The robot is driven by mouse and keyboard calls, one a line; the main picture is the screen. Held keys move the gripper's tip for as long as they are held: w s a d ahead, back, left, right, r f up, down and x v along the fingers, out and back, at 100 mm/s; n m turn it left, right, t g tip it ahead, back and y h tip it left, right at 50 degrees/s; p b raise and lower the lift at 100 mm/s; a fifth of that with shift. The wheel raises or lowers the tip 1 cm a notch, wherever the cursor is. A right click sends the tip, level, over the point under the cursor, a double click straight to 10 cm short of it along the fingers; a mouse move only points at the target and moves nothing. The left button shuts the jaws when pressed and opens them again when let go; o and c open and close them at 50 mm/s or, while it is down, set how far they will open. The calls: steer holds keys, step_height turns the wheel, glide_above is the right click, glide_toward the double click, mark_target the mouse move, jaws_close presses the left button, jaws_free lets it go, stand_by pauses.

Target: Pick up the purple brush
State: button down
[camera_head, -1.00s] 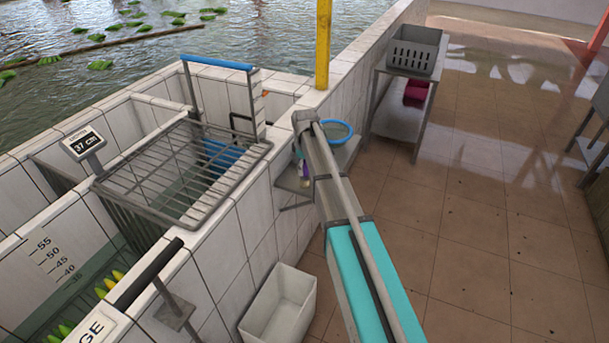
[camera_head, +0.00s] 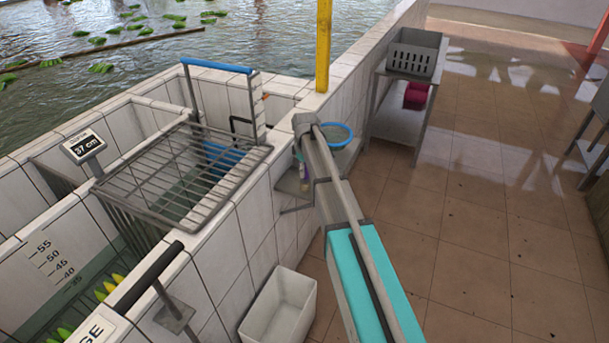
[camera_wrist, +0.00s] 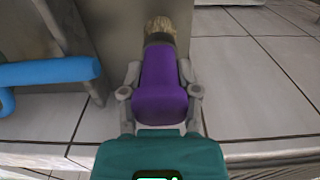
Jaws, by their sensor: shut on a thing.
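The purple brush (camera_wrist: 162,88) is between the two grey fingers of my gripper (camera_wrist: 160,72) in the wrist view. Its tan bristles point away from the gripper, toward the top of the picture. The fingers touch the purple handle on both sides, so the gripper is shut on it. In the head view my arm hides most of the gripper.
A blue round basin (camera_head: 337,136) stands behind the arm. A white bin (camera_head: 280,308) is on the floor below. A wire rack (camera_head: 180,172) covers part of the tiled tank at left. A blue tube (camera_wrist: 50,72) lies left of the gripper.

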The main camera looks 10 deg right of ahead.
steer(key=shift+r, duration=0.2)
step_height(320, 180, up, 3)
steer(key=p, duration=0.3)
steer(key=s+a+r+p, duration=0.3)
steer(key=s+r+p, duration=0.6)
steer(key=s, duration=0.4)
steer(key=shift+s+r+p, duration=0.3)
steer(key=shift+r+p, duration=0.05)
steer(key=shift+p, duration=0.15)
stand_by(0.7)
